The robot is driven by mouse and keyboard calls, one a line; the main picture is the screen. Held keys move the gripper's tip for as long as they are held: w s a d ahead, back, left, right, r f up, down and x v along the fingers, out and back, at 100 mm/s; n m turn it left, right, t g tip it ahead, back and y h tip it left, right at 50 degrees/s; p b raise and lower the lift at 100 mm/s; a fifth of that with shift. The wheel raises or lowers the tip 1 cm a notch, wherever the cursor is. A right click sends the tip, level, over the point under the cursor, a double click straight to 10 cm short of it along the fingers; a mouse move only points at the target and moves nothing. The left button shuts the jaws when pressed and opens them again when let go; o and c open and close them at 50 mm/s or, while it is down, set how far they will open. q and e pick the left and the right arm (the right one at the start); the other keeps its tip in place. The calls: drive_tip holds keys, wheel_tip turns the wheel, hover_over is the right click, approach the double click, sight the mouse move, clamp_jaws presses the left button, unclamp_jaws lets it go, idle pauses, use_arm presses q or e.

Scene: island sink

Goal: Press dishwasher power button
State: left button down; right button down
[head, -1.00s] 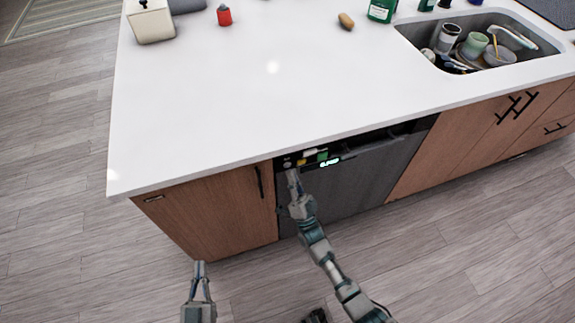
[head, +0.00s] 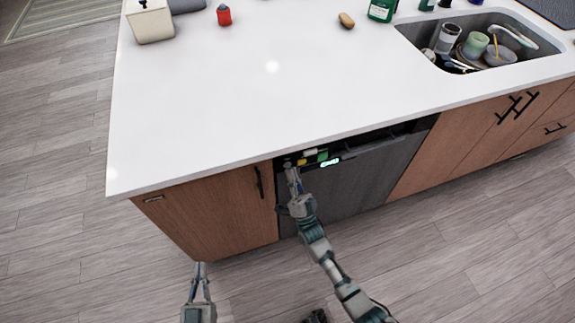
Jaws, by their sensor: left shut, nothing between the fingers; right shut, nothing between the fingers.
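The dishwasher (head: 365,178) is a dark grey front under the white counter, closed, with a control strip along its top edge. The strip carries a lit green display (head: 330,162) and small coloured buttons (head: 309,157), with a round button (head: 288,164) at its left end. My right gripper (head: 291,172) is shut and empty, its tips at the strip's left end, just below the round button. I cannot tell whether they touch it. My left gripper (head: 200,267) is shut and empty, low over the floor in front of the wooden cabinet.
The white countertop (head: 230,110) overhangs just above the control strip. Wooden cabinets (head: 215,215) flank the dishwasher. A sink (head: 420,42) with dishes is at the upper right. A cream container (head: 150,22) and a red item (head: 224,15) stand on the counter. The floor in front is clear.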

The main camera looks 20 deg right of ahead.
use_arm(q)
drive_tip(key=shift+s, duration=0.15)
use_arm(e)
drive_tip(key=shift+w, duration=0.1)
use_arm(q)
drive_tip(key=shift+f, duration=0.35)
use_arm(e)
drive_tip(key=shift+w, duration=0.35)
use_arm(q)
drive_tip(key=shift+r, duration=0.1)
use_arm(e)
drive_tip(key=shift+s, duration=0.1)
use_arm(q)
drive_tip(key=shift+r, duration=0.45)
use_arm(e)
drive_tip(key=shift+s, duration=0.7)
